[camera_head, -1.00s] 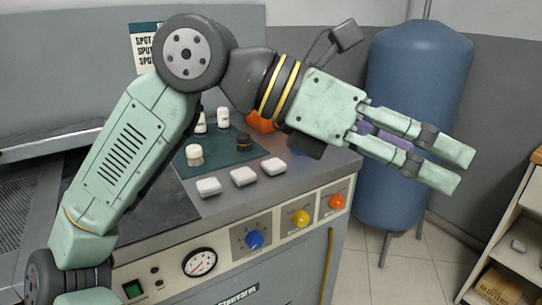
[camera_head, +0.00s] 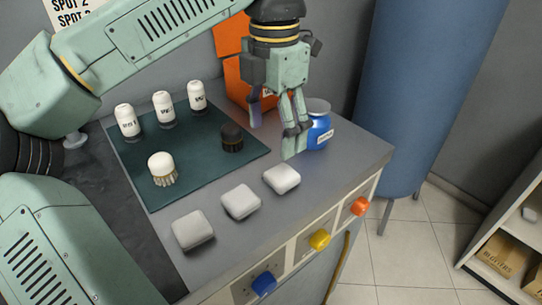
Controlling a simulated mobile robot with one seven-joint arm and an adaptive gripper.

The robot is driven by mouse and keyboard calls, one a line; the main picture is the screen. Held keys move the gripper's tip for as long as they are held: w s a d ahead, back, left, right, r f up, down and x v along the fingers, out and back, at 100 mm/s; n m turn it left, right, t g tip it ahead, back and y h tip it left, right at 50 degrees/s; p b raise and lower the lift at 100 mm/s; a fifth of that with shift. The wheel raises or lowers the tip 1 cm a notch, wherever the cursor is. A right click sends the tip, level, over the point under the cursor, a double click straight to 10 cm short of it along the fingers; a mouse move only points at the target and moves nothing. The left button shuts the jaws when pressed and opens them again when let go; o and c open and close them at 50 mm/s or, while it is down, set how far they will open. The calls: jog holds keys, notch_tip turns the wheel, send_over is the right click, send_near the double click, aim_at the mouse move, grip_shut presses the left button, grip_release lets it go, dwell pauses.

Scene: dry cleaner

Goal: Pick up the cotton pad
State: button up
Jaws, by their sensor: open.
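Three white cushion-like square pads lie in a slanting row on the grey counter: a left pad (camera_head: 193,231), a middle pad (camera_head: 240,202) and a right pad (camera_head: 281,179). Which of them is meant as the cotton pad I cannot tell from their looks. My gripper (camera_head: 287,145) points down, open and empty, just behind the right pad. Its fingertips are close to that pad but appear apart from it. No pad is hidden by the arm.
Behind the pads lies a dark green mat (camera_head: 195,165) with three white bottles (camera_head: 163,110), a white-topped brush (camera_head: 162,169) and a dark brush (camera_head: 232,138). A blue jar (camera_head: 320,126) stands right beside my fingers, an orange container (camera_head: 238,84) behind. Knobs line the front panel.

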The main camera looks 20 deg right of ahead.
aim_at(275, 177)
notch_tip(275, 177, down, 4)
jog(key=shift+s+f, duration=0.15)
jog(key=shift+f, duration=0.05)
jog(key=shift+d+f+p, duration=0.1)
jog(key=shift+f+p, duration=1.1)
jog(key=shift+f, duration=1.9)
jog(key=shift+c, duration=0.2)
jog(key=c, duration=0.9)
notch_tip(275, 177, up, 10)
jog(key=shift+r+b, duration=0.1)
jog(key=shift+b, duration=0.85)
jog(key=shift+c, duration=0.2)
jog(key=o, duration=0.3)
jog(key=c, duration=0.4)
